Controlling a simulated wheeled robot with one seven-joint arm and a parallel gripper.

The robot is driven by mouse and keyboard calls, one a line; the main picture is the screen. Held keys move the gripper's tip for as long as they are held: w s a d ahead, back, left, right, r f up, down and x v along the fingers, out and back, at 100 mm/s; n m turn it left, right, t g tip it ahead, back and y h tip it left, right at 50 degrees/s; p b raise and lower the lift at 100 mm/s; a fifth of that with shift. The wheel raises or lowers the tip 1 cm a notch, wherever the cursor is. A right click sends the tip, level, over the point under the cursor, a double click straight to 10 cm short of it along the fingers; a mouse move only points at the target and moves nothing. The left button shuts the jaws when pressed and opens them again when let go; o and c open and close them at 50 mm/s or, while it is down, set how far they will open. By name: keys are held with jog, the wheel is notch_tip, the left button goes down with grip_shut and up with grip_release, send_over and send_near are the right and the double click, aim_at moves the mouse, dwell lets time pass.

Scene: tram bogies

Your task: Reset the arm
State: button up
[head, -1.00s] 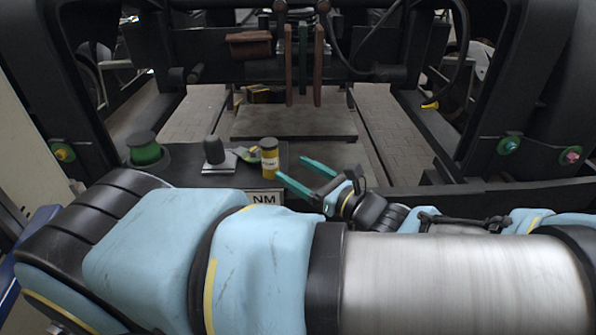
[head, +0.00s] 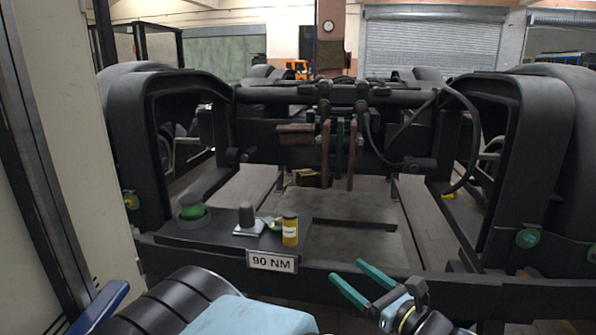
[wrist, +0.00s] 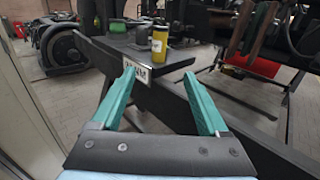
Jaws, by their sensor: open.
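My gripper (head: 361,284) shows at the lower middle of the head view, with two green fingers spread apart and nothing between them. It is in front of the bogie's dark front beam, to the right of the "90 NM" plate (head: 271,261). In the wrist view the open fingers (wrist: 163,102) point towards the plate and the small dark shelf (wrist: 170,62). My blue and black arm fills the bottom of the head view, partly cut off by the frame edge.
On the shelf (head: 185,238) stand a yellow bottle (head: 290,231), a grey knob on a plate (head: 246,217) and a green round piece (head: 191,207). Brown and green levers (head: 339,150) hang from the bogie frame (head: 540,170). A pale panel (head: 75,130) stands close on the left.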

jog(key=s+a+f+n+g, duration=0.3)
jog(key=a+f+n+g, duration=0.3)
jog(key=a+n+g, duration=0.6)
jog(key=w+a+r+n+h, duration=0.2)
jog(key=r+n+h, duration=0.3)
jog(key=n, duration=0.3)
jog(key=w+a+r+n+g+h, duration=0.1)
jog(key=w+a+r+n+h, duration=0.1)
jog(key=a+r+n+h, duration=0.2)
notch_tip(320, 180, up, 4)
jog(key=n+h, duration=0.1)
jog(key=n, duration=0.3)
jog(key=shift+w+f, duration=0.2)
jog(key=shift+w, duration=0.05)
dwell(0.8)
